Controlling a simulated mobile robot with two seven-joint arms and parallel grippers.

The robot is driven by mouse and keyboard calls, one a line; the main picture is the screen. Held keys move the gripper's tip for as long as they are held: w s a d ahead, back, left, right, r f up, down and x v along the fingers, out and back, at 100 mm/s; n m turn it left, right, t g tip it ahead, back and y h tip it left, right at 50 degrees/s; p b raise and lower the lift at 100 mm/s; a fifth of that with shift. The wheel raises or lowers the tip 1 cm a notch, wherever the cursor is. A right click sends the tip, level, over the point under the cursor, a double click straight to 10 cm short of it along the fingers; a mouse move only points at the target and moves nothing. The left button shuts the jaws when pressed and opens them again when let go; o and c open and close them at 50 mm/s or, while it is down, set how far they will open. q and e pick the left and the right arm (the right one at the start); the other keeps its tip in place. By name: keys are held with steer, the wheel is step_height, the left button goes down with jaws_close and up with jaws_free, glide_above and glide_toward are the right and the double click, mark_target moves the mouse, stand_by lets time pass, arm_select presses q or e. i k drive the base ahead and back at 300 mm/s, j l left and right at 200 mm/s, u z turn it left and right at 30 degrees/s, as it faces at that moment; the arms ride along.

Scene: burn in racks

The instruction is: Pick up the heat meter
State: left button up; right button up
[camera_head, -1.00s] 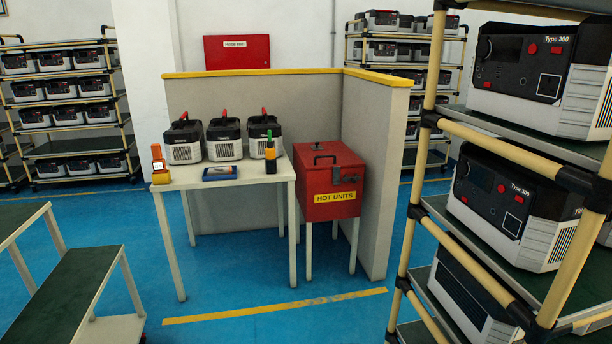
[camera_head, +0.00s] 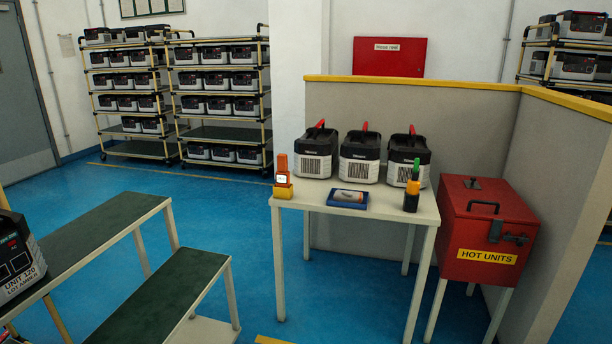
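An orange handheld device with a small lit screen (camera_head: 282,172) stands upright in a yellow base at the left end of the white table (camera_head: 320,202); it looks like the heat meter, though no label is readable. A blue tray (camera_head: 335,204) with a grey and orange item (camera_head: 349,196) lies at the front of the table. A green, orange and black upright object (camera_head: 412,186) stands near the table's right end. Neither of my grippers is in view.
Three black and white units (camera_head: 360,157) with red handles stand at the table's back. A red "HOT UNITS" box (camera_head: 487,230) stands to the right, by a low grey partition (camera_head: 450,120). Green-topped benches (camera_head: 165,300) are at the left. Blue floor (camera_head: 220,220) is clear behind them.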

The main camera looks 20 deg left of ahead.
mark_target(282, 173)
steer(key=i+j, duration=0.1)
steer(key=i, duration=1.05)
steer(key=i+l+u, duration=0.1)
steer(key=i+u, duration=0.15)
steer(key=i, duration=0.2)
steer(key=i+l+u, duration=0.3)
steer(key=i, duration=0.15)
steer(key=i+l+u, duration=0.1)
steer(key=u, duration=0.25)
steer(key=i+l+u, duration=0.1)
steer(key=u, duration=0.2)
steer(key=l+u, duration=0.1)
steer(key=u, duration=0.25)
steer(key=i+l, duration=0.05)
